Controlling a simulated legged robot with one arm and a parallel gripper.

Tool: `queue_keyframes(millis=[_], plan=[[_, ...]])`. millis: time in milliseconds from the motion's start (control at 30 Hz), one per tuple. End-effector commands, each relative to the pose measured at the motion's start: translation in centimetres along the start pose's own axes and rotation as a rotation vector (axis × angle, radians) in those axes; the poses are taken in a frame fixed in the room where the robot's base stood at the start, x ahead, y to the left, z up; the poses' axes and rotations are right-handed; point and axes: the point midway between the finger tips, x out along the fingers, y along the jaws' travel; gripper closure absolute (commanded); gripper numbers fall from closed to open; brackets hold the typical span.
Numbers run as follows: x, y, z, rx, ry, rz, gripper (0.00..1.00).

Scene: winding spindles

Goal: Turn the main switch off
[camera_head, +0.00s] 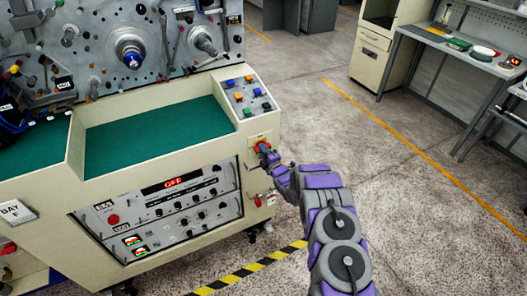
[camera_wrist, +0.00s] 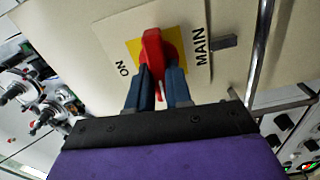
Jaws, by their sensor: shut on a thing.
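The main switch is a red knob on a yellow plate. It shows in the wrist view (camera_wrist: 153,48) and on the machine's cream side panel in the head view (camera_head: 261,146). In the wrist view the label plate (camera_wrist: 110,38) reads "MAIN" on the right and "ON" on the left. My gripper (camera_wrist: 157,75) has its two blue fingers on either side of the knob, shut on it. In the head view my gripper (camera_head: 268,155) reaches the switch from the right. The far part of the label plate is out of frame.
A red display (camera_head: 172,183) on the machine front appears to read "OFF". Coloured buttons (camera_head: 247,97) sit above the switch, and a small red handle (camera_head: 257,200) hangs below it. A workbench (camera_head: 463,55) stands at back right. Open concrete floor lies to the right.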

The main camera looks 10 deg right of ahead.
Motion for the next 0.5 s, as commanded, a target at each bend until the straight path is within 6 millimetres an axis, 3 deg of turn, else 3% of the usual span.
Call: queue_keyframes(millis=[500], plan=[[-0.03,-0.37,-0.12,-0.114,0.002,-0.005,1.00]])
